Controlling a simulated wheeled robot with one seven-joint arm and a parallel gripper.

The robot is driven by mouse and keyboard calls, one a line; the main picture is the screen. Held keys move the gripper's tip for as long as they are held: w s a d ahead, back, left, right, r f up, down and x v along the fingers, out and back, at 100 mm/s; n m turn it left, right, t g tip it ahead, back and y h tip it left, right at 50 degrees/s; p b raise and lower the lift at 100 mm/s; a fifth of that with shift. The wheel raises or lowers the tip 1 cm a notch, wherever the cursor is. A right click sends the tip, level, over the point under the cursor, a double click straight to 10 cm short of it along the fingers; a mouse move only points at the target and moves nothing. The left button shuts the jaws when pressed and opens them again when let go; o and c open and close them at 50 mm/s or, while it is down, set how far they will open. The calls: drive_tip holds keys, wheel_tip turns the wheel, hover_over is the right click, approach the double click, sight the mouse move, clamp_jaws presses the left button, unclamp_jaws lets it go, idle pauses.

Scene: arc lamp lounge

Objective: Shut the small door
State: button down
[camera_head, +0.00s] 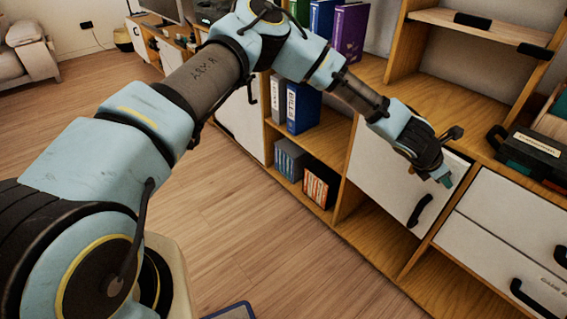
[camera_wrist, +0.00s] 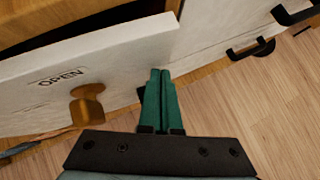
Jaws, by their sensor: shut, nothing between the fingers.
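In the wrist view a white door panel (camera_wrist: 85,72) marked OPEN, with a brass knob (camera_wrist: 87,107), stands out from the cabinet front, with a dark gap behind its upper edge. My gripper (camera_wrist: 160,75) has green fingers, shut together and empty. Their tips overlap the picture just below the door's right end; I cannot tell whether they touch it. In the head view my gripper (camera_head: 444,180) is in front of the cabinet at right, near a white panel (camera_head: 385,160) with a black handle (camera_head: 420,210).
White drawers (camera_head: 500,235) with black handles are to the right of my gripper. A black case (camera_head: 535,155) sits on the cabinet top. Open shelves with blue binders (camera_head: 303,105) are to the left. The wooden floor (camera_head: 260,240) in front is mostly clear.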

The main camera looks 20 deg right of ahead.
sight(452, 176)
drive_tip(key=d+n, duration=0.1)
drive_tip(key=d, duration=0.2)
drive_tip(key=shift+w+d+t+b, duration=0.1)
drive_tip(key=shift+w+t+b, duration=0.05)
drive_tip(key=shift+t+b, duration=0.2)
drive_tip(key=shift+w+d+r, duration=0.15)
drive_tip(key=shift+d+r, duration=0.1)
drive_tip(key=shift+d, duration=0.05)
